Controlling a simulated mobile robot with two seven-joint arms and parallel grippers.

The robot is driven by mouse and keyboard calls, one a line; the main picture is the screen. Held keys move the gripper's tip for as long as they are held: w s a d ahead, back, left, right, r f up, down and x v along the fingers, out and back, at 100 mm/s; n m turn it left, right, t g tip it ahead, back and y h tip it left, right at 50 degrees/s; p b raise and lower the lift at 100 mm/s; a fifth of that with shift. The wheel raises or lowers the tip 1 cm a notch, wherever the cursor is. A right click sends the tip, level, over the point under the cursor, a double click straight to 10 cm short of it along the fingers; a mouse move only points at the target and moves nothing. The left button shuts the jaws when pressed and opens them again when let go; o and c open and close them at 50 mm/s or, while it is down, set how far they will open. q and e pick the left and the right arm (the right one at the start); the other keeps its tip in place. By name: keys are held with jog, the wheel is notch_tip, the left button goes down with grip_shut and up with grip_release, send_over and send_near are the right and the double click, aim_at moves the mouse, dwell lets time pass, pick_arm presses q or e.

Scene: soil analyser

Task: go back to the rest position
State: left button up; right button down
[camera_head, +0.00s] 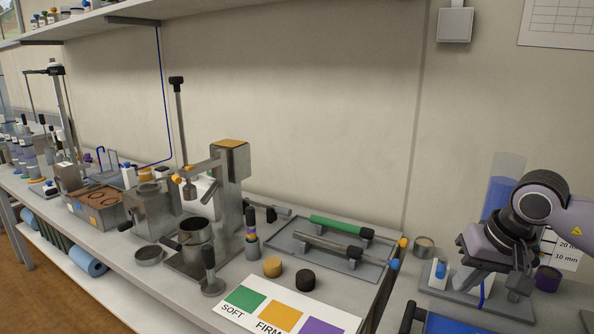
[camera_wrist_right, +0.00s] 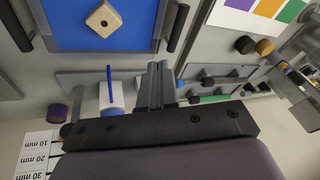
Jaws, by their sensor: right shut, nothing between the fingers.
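My right gripper (camera_head: 468,276) hangs at the right of the bench in the head view, at the end of its arm. In the right wrist view its two grey fingers (camera_wrist_right: 160,84) stand together, with nothing visible between them. It is shut and empty, above the bench near a small white block with a blue top (camera_head: 439,270). My left gripper and arm are not in view.
A blue tray (camera_wrist_right: 75,38) with a pale wooden block (camera_wrist_right: 103,19) lies near the gripper. A rack with green- and grey-handled tools (camera_head: 345,263), a colour card (camera_head: 283,315) and a metal press (camera_head: 230,178) stand leftward. A blue cylinder (camera_head: 497,194) stands behind the arm.

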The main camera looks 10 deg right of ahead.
jog(key=s+a+m+t+y+p, duration=0.3)
jog(key=a+m+y, duration=1.4)
jog(key=a+m, duration=0.7)
jog(key=d+f+m+t+h+p, duration=0.15)
jog(key=f+m+t+h, duration=0.3)
jog(key=m, duration=0.75)
jog(key=d+f+m+t+h+p, duration=0.15)
jog(key=f+m+t+h, duration=0.3)
jog(key=m, duration=0.75)
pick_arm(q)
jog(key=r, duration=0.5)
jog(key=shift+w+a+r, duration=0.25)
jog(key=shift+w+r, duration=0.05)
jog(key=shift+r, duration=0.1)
pick_arm(e)
jog(key=s+d+f+m+g+h, duration=0.2)
jog(key=s+f+m, duration=0.4)
jog(key=m, duration=0.3)
jog(key=s+d+f+m+g+h, duration=0.2)
jog(key=s+f+m+h, duration=0.3)
jog(key=f+m, duration=0.3)
jog(key=shift+s+f+m+g, duration=0.4)
jog(key=shift+s+f+g, duration=0.2)
jog(key=shift+s+f, duration=0.05)
